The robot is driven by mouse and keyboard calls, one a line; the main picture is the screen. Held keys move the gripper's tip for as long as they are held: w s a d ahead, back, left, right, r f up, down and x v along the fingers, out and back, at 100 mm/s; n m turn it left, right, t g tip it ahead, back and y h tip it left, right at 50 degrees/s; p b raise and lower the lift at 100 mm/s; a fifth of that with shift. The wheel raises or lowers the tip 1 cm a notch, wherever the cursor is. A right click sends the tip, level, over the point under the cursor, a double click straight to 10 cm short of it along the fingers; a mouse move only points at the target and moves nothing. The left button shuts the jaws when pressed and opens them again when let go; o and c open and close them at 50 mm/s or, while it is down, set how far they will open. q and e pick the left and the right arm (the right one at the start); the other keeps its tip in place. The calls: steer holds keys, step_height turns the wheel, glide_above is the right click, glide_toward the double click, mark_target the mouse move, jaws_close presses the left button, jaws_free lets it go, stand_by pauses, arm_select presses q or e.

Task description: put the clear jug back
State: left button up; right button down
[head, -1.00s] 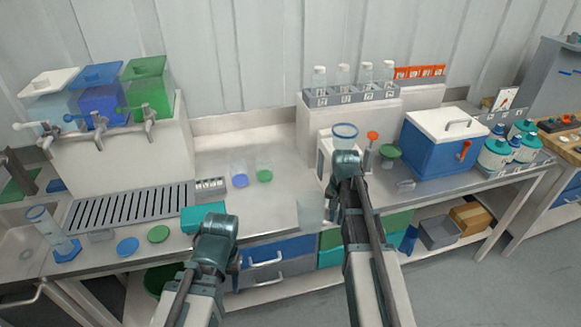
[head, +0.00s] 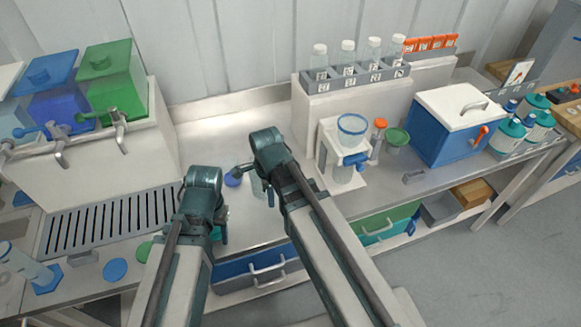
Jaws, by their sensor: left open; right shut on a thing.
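My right gripper (head: 268,190) is over the middle of the steel counter, mostly behind its own wrist. It is shut on a pale, translucent thing, which looks like the clear jug (head: 257,186); only a small part shows left of the fingers. I cannot tell whether the jug touches the counter. My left gripper (head: 223,228) is open and empty near the counter's front, left of the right gripper.
A drip grate (head: 105,222) lies below the tapped tanks at left. A white stand (head: 328,158) with a clear blue-rimmed vessel (head: 350,148) and blue tap is right of my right arm. A blue cooler (head: 440,135) stands further right. The counter's back middle is clear.

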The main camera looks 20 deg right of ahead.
arm_select(q)
step_height(320, 180, down, 5)
steer(key=b, duration=0.5)
arm_select(e)
steer(key=w+d+f, duration=0.1)
steer(key=w+d, duration=0.2)
steer(key=d, duration=0.1)
steer(key=w+d+f, duration=0.2)
steer(key=w+d, duration=0.2)
steer(key=w+d+f, duration=0.2)
steer(key=w+d, duration=0.1)
steer(key=d, duration=0.1)
steer(key=shift+w, duration=0.2)
arm_select(q)
steer(key=shift+f, duration=0.15)
arm_select(e)
steer(key=shift+f, duration=0.15)
steer(key=c, duration=0.8)
jaws_free()
steer(key=shift+c, duration=0.2)
